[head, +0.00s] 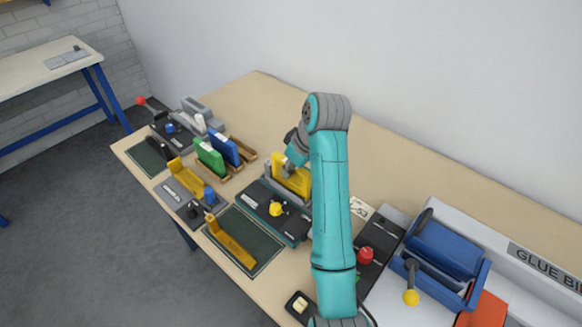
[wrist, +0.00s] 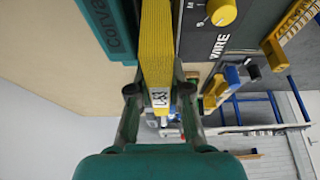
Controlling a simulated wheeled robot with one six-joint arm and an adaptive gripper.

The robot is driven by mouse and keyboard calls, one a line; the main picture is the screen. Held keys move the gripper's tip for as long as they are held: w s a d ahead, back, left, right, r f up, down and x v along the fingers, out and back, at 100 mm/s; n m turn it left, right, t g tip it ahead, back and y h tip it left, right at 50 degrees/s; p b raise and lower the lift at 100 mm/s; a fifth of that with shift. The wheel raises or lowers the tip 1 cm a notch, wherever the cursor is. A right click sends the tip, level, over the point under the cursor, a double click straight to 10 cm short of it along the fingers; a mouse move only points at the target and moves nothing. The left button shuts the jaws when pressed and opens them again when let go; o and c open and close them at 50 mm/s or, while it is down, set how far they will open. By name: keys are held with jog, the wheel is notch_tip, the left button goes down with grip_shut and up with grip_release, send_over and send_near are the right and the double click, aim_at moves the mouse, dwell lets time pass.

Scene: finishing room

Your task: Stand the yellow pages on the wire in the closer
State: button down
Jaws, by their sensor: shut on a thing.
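The yellow pages (head: 292,183) are a thick yellow block standing upright at the back of the dark closer (head: 262,201), which has a yellow knob. I cannot tell whether they rest on its wire or hang just above it. My gripper (head: 289,168) is above them, partly hidden by my arm. In the wrist view my gripper (wrist: 161,92) is shut on the yellow pages (wrist: 156,45), one finger on each side, near a small printed label. The closer (wrist: 205,50) shows beside them with the word WIRE; the wire itself is hidden.
Green (head: 209,157) and blue (head: 224,148) blocks stand in a wooden rack left of the closer. A dark mat (head: 262,244) with a yellow angle piece lies in front. A blue-lidded machine (head: 443,252) stands at right. Bare table lies behind the rack.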

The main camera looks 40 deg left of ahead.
jog(key=shift+f, duration=0.55)
dwell(0.4)
jog(key=c, duration=1.4)
grip_release()
jog(key=shift+o, duration=0.2)
